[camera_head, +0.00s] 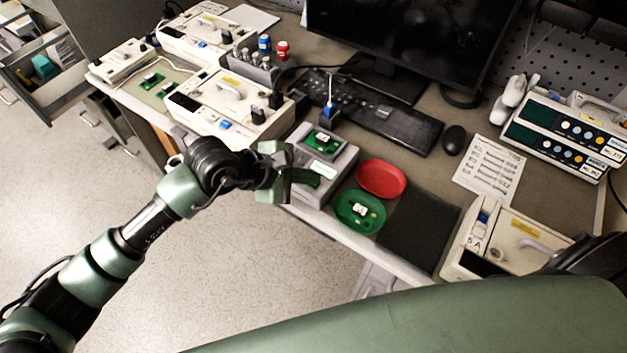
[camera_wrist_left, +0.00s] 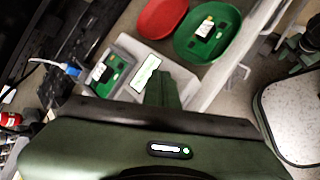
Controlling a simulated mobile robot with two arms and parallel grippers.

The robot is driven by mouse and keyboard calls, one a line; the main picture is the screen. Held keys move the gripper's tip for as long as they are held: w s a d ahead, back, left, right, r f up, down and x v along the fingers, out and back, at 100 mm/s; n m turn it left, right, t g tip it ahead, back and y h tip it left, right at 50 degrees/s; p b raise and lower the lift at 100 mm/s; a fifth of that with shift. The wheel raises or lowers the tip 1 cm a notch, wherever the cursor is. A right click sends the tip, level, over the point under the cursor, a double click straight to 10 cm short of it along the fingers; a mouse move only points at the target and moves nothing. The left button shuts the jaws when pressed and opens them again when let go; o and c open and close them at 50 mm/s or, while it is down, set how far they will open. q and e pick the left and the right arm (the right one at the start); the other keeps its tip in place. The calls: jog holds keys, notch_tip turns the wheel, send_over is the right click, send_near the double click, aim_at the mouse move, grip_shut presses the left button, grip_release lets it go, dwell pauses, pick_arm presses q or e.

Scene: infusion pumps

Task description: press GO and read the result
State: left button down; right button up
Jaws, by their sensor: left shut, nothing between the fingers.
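A grey test box (camera_head: 336,172) stands at the table's front edge with a green circuit board (camera_head: 323,142) seated on top. A small pale display (camera_head: 322,169) is on its front part; the display shows brighter in the left wrist view (camera_wrist_left: 146,74), where its text is unreadable. My left gripper (camera_head: 318,178) is shut and empty, its fingertips at the front of the box, below the display. The wrist view shows the closed fingers (camera_wrist_left: 161,88) beside the display; I cannot tell whether they touch the box. No GO button is visible; the fingers may hide it. My right gripper is not in view.
A red dish (camera_head: 382,177) and a green dish (camera_head: 359,199) holding a small board lie right of the box. A dark mat (camera_head: 420,235) is further right. A blue plug (camera_head: 328,112) stands behind the box. Opened pumps (camera_head: 220,105) stand left; a keyboard and monitor are behind.

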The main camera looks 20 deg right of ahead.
aim_at(309, 186)
pick_arm(q)
jog(key=shift+r, duration=0.8)
jog(key=shift+r+p, duration=1.3)
jog(key=shift+r, duration=1.15)
